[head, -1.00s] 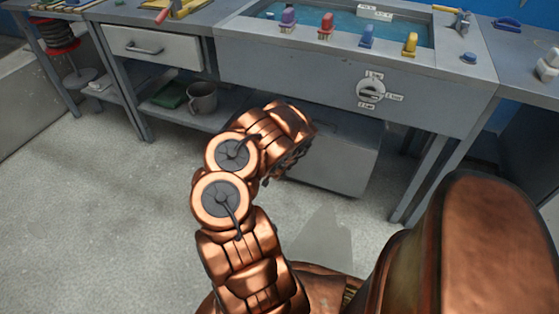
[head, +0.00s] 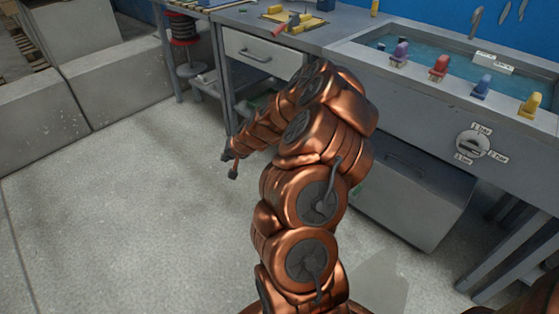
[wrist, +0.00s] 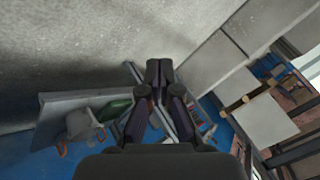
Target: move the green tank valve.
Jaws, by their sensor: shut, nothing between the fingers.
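I make out no green valve on the tank (head: 425,72). Along its front rim stand a purple valve (head: 400,53), a red valve (head: 438,68), a blue valve (head: 481,86) and a yellow valve (head: 531,104). My gripper (head: 229,164) is at the end of my bent arm, over open floor left of the benches and well away from the valves. In the wrist view my gripper (wrist: 158,72) has its dark fingertips together with nothing between them. My arm hides part of the bench front and lower shelf.
A dial (head: 472,144) with bar labels is on the tank front. A bench with a drawer (head: 255,53) and a red spool (head: 183,28) stand farther left. Concrete blocks (head: 112,82) line the left side. The floor (head: 120,220) at left is clear.

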